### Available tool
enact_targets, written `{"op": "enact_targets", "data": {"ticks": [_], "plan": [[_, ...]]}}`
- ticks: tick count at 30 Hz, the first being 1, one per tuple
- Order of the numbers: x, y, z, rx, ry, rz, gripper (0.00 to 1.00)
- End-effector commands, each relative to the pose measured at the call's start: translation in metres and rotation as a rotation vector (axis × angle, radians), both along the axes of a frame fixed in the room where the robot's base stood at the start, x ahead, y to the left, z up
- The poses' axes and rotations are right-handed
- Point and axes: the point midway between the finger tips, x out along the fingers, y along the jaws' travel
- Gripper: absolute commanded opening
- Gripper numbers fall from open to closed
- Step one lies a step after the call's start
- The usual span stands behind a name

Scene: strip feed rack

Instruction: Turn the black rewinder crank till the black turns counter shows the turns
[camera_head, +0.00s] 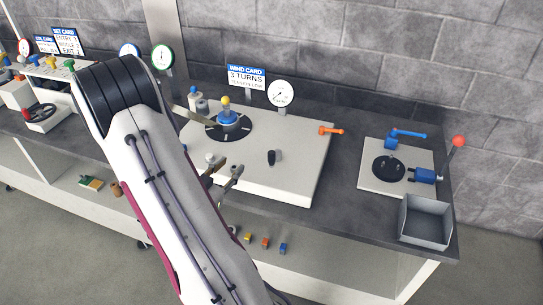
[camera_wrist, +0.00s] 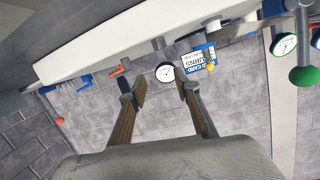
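A small black knob (camera_head: 273,158) stands on the front of the white machine box (camera_head: 300,172); I cannot tell whether it is the rewinder crank. A black disc (camera_head: 213,132) with a blue hub and yellow-topped post lies behind it on the box. A round white dial (camera_head: 281,93) stands at the back, also in the wrist view (camera_wrist: 165,72); its reading is too small to tell, and no clearly black counter shows. The wind card (camera_head: 246,76) reads 3 TURNS. My gripper (camera_head: 229,166) is open and empty, left of the black knob and apart from it.
An orange lever (camera_head: 330,130) sticks out at the box's right. Further right are a white plate (camera_head: 372,181) with blue levers, a red ball (camera_head: 458,141) and a grey tray (camera_head: 425,222). My forearm hides the box's left side. Bare counter lies between box and plate.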

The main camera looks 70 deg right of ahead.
Motion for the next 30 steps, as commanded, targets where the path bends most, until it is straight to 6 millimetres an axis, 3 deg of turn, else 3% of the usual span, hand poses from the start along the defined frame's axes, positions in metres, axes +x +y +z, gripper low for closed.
{"op": "enact_targets", "data": {"ticks": [6, 12, 30], "plan": [[-0.05, -0.008, -0.001, -0.118, 0.107, -0.118, 0.32], [-0.073, -0.009, 0.002, -0.189, 0.171, -0.171, 0.32], [-0.079, -0.01, 0.004, -0.205, 0.187, -0.184, 0.32]]}}
